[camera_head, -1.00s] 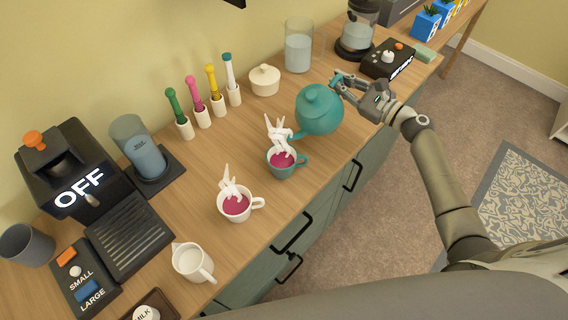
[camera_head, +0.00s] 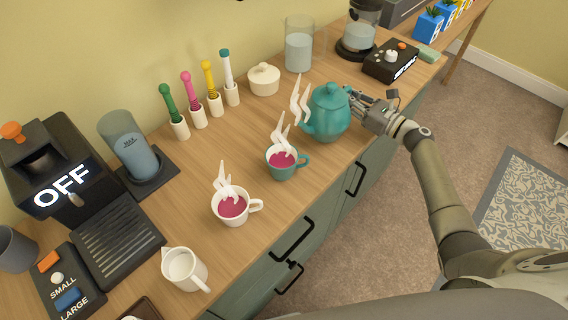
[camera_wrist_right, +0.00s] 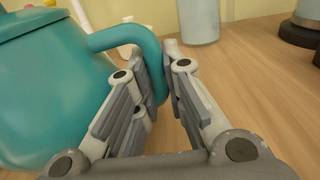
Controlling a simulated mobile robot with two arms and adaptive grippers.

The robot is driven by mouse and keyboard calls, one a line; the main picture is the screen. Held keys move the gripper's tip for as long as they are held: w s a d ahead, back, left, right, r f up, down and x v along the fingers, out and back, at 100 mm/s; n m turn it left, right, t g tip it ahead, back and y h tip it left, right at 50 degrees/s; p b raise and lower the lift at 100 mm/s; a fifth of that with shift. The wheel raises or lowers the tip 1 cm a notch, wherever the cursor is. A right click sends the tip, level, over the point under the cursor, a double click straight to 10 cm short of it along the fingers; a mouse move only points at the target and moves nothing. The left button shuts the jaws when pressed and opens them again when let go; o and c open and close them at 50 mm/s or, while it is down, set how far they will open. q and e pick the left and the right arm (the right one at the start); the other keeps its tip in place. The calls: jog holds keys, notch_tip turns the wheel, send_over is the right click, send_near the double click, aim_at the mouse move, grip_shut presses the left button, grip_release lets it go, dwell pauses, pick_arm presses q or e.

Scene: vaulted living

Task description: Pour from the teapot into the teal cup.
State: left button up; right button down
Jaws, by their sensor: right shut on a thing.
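The teal teapot (camera_head: 328,113) stands about upright at the counter's right part, its spout toward the teal cup, with white steam at the spout. I cannot tell if its base touches the wood. My right gripper (camera_head: 362,104) is shut on its handle; the right wrist view shows the handle (camera_wrist_right: 150,62) between the fingers (camera_wrist_right: 160,85). The teal cup (camera_head: 281,163) stands left of and nearer than the teapot, with dark pink liquid and steam in it. My left gripper is not in view.
A white cup (camera_head: 231,207) with pink liquid stands left of the teal cup. A white creamer (camera_head: 184,268) is nearer. A lidded white bowl (camera_head: 264,80) and a glass jar (camera_head: 299,45) stand behind. The coffee machine (camera_head: 60,180) is left.

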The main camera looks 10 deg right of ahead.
aim_at(351, 84)
jog(key=shift+r, duration=0.3)
notch_tip(351, 84, up, 4)
jog(key=p, duration=0.3)
jog(key=shift+p, duration=0.4)
jog(key=shift+f, duration=0.1)
